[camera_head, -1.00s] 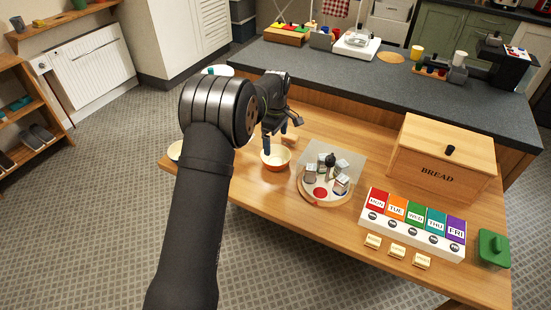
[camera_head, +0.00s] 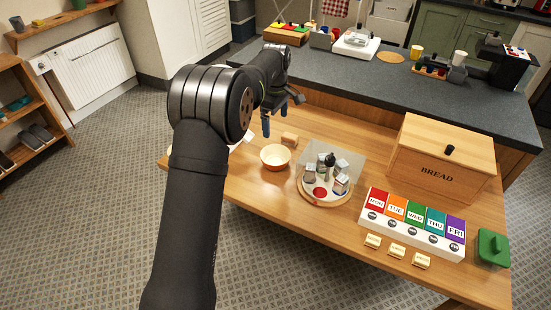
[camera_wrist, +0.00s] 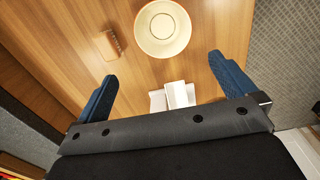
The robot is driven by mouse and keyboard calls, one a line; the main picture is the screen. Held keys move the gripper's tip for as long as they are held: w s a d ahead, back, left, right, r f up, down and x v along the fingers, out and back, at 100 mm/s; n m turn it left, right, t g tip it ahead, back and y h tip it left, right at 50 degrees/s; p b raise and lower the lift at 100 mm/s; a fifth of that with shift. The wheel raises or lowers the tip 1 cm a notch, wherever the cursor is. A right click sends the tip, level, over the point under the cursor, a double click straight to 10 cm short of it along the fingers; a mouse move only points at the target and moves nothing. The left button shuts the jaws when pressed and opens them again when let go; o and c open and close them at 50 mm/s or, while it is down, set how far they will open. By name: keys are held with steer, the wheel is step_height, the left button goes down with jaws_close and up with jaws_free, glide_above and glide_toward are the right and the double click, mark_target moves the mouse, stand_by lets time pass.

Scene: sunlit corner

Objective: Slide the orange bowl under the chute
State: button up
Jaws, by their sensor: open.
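The orange bowl (camera_head: 275,161), cream inside, stands upright on the wooden table left of the round tray. In the wrist view the bowl (camera_wrist: 163,28) is at the top, beyond my fingertips. My gripper (camera_head: 275,127) is open and empty above the table, up-picture of the bowl and apart from it. Its two blue fingers (camera_wrist: 162,68) spread wide in the wrist view. A white object (camera_wrist: 178,96) lies between and below them; I cannot tell whether it is the chute. In the head view my arm hides part of that area.
A small wooden block (camera_head: 289,139) sits close behind the bowl. A round tray (camera_head: 312,199) with jars and a clear panel stands to the right. Further right are the bread box (camera_head: 440,165), a weekday box (camera_head: 412,228) and a green container (camera_head: 493,248).

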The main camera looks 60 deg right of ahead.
step_height(320, 180, up, 2)
steer(key=shift+r, duration=0.25)
steer(key=shift+c, duration=0.2)
steer(key=shift+s+f, duration=0.2)
steer(key=shift+s, duration=0.05)
steer(key=c, duration=0.4)
steer(key=s+f, duration=0.2)
steer(key=s+a+f, duration=0.1)
steer(key=s+f, duration=0.1)
steer(key=f, duration=0.1)
steer(key=s+f, duration=0.2)
steer(key=f, duration=0.1)
steer(key=shift+s+a, duration=0.25)
steer(key=shift+s, duration=0.1)
jaws_close()
step_height(320, 180, down, 9)
steer(key=shift+w, duration=0.1)
